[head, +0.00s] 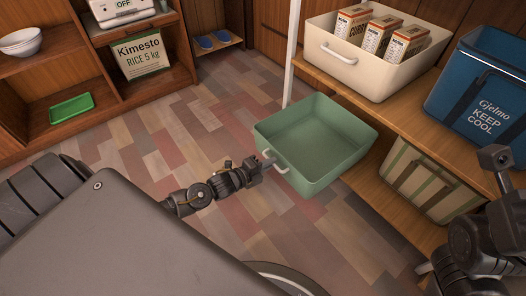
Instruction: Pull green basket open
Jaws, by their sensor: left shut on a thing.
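The green basket (318,141) is in the middle of the head view. It is empty and sticks far out from the lower level of the wooden shelf unit on the right. Its pale handle (276,164) is on the side facing my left arm. My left gripper (265,162) is at this handle and is shut on it; the fingertips are small in the view. My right gripper (494,158) is at the right edge, in front of the blue cooler bag and away from the basket. Its fingers are not clear enough to tell open from shut.
A cream basket (345,72) with several boxes stands on the shelf board (420,124) above. A blue cooler bag (484,88) is beside it. A striped bag (428,183) is below. The tiled floor (150,125) to the left is clear.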

